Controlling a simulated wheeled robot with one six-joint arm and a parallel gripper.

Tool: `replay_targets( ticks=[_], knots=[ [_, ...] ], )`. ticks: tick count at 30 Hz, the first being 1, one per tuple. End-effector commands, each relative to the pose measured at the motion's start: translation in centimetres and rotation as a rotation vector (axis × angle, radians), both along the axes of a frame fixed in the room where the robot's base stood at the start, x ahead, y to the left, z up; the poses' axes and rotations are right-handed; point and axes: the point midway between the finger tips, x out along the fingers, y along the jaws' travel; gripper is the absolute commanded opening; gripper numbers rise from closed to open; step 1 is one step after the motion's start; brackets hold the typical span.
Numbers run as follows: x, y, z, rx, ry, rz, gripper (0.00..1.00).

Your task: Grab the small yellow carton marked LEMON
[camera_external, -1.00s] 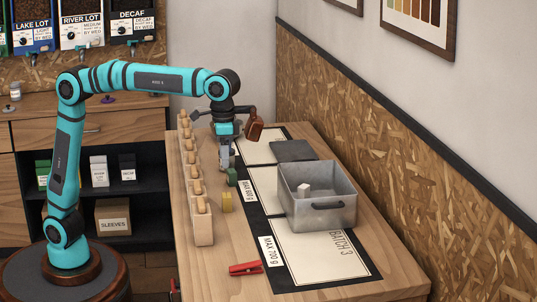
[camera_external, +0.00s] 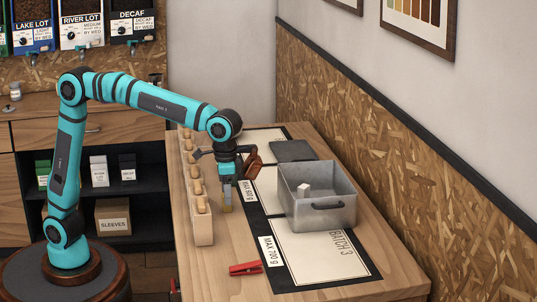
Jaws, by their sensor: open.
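The light wooden rack (camera_external: 203,228) runs close on the left. A grey metal bin (camera_external: 330,212) with a pale block (camera_external: 304,190) inside stands on the right. A red clip (camera_external: 246,268) lies in front. The dark mat (camera_external: 365,278) carries pale sheets.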

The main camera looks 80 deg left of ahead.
Motion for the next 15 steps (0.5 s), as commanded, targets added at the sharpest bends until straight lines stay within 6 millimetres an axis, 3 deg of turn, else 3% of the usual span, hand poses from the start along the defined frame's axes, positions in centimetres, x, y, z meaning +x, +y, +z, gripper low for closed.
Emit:
replay_targets(
  ticks=[4,11,12,15],
  knots=[
    [0.0,0.0,-1.9,0.001,0.001,0.0,0.64],
    [0.0,0.0,-2.2,0.0,0.0,0.0,0.64],
    [0.0,0.0,-2.2,0.0,0.0,0.0,0.62],
    [0.0,0.0,-2.2,0.0,0.0,0.0,0.42]
  ],
)
